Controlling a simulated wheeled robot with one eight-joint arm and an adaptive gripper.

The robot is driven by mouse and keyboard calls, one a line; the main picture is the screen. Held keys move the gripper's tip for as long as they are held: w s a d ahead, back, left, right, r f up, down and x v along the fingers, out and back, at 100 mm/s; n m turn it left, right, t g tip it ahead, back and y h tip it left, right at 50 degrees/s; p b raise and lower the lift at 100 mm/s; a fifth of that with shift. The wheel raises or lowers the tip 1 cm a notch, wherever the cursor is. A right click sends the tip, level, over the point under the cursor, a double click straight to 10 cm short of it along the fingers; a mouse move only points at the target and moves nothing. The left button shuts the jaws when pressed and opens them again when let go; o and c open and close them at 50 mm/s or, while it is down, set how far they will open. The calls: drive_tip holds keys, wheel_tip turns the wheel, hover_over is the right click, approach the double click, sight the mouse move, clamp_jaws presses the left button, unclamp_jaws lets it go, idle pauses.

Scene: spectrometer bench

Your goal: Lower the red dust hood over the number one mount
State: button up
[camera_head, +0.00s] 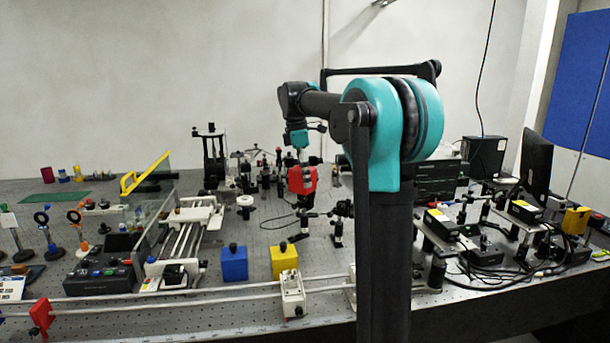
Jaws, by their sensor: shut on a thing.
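My gripper (300,163) is shut on the red dust hood (302,181), a small red box. It holds the hood upright above the middle of the bench, among the optical posts. From this view I cannot tell exactly how high it is. Dark post-mounted parts (337,228) stand below and to the right of the hood. No number is readable on any mount, so I cannot tell which is number one. My arm covers part of the bench to the right of the hood.
A blue box (234,263) and a yellow box (284,261), each with a knob, stand in front. Black instruments and cables crowd the right. A white rail (150,299) runs along the front.

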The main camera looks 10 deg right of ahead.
sight(306, 204)
drive_tip(key=shift+f, duration=0.6)
drive_tip(key=shift+f, duration=0.3)
drive_tip(key=shift+f, duration=0.35)
drive_tip(key=shift+f, duration=0.3)
drive_tip(key=shift+f, duration=0.8)
idle(0.3)
drive_tip(key=shift+f, duration=0.35)
drive_tip(key=shift+f, duration=0.3)
drive_tip(key=shift+f, duration=0.35)
drive_tip(key=shift+f, duration=0.5)
idle(0.3)
